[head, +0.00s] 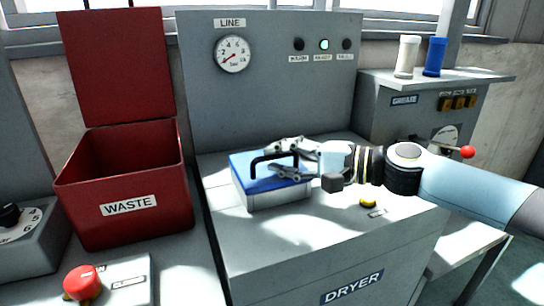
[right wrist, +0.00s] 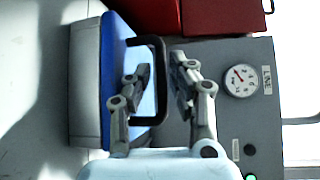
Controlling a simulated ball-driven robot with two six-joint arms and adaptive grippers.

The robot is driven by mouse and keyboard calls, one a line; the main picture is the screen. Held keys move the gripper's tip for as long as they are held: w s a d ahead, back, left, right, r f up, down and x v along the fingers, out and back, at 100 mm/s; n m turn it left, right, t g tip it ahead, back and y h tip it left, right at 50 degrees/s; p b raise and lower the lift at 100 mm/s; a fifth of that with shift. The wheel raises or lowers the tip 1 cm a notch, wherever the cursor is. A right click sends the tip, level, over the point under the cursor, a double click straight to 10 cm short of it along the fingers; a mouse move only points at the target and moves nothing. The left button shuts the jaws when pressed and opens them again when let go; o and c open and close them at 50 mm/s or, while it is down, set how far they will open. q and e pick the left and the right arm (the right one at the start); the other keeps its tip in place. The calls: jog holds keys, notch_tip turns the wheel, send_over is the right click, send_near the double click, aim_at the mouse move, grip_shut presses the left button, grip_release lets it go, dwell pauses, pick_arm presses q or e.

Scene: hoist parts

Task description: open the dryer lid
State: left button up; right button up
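The dryer lid (head: 245,163) is blue and lies flat and closed on a pale grey box on top of the dryer (head: 300,262). A black bar handle (head: 262,158) rises from the lid. My right gripper (head: 272,158) reaches in from the right at the handle. In the right wrist view the handle (right wrist: 162,80) runs between the two separated fingers of the right gripper (right wrist: 160,78), with a gap visible on the right side. The lid (right wrist: 112,70) also shows there. My left gripper is not in view.
An open red waste bin (head: 122,205) stands left of the dryer. A grey panel with a gauge (head: 230,54) and a lit green lamp is behind. A yellow button (head: 368,203) is on the dryer top, and a red button (head: 83,282) is front left.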

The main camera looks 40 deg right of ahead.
jog(key=shift+x, duration=0.95)
grip_shut()
jog(key=shift+s+f, duration=0.1)
